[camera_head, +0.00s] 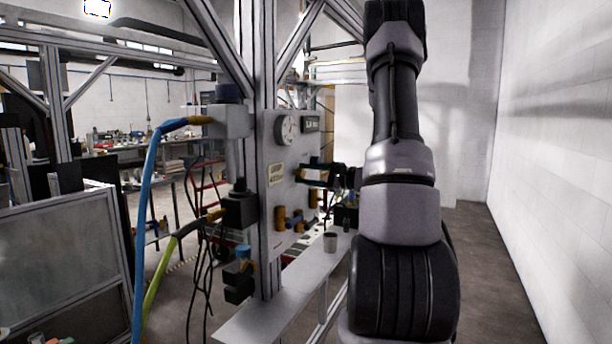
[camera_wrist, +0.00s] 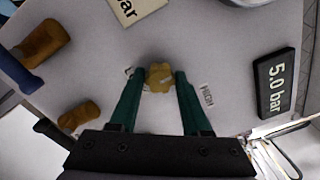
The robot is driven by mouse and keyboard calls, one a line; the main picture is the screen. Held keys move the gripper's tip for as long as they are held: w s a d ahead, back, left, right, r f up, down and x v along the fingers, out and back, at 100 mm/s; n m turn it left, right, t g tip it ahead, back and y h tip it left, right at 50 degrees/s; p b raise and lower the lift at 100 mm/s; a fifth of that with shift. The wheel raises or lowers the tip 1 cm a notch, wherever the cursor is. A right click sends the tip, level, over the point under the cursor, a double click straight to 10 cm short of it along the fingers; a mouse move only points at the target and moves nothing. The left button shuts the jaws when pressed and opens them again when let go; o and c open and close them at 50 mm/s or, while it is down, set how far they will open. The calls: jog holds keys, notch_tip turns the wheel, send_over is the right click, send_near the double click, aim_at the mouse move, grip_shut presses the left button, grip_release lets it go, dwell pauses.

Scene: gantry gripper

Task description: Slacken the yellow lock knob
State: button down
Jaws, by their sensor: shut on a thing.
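The yellow lock knob (camera_wrist: 160,77) is a small lobed knob on the pale grey panel (camera_wrist: 220,45), at the centre of the wrist view. My gripper (camera_wrist: 158,76) has its two green fingers on either side of the knob and is shut on it. A printed label shows just right of the knob, and another at its left is partly covered by a finger. In the head view my gripper (camera_head: 314,173) is at the panel's right part, and I cannot make out the knob there.
A dark "5.0 bar" display (camera_wrist: 275,82) is on the panel at the right. Brown fittings (camera_wrist: 44,41) stick out at the left.

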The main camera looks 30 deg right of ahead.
jog(key=shift+f, duration=0.15)
jog(key=shift+c, duration=1.9)
grip_release()
jog(key=v, duration=1.1)
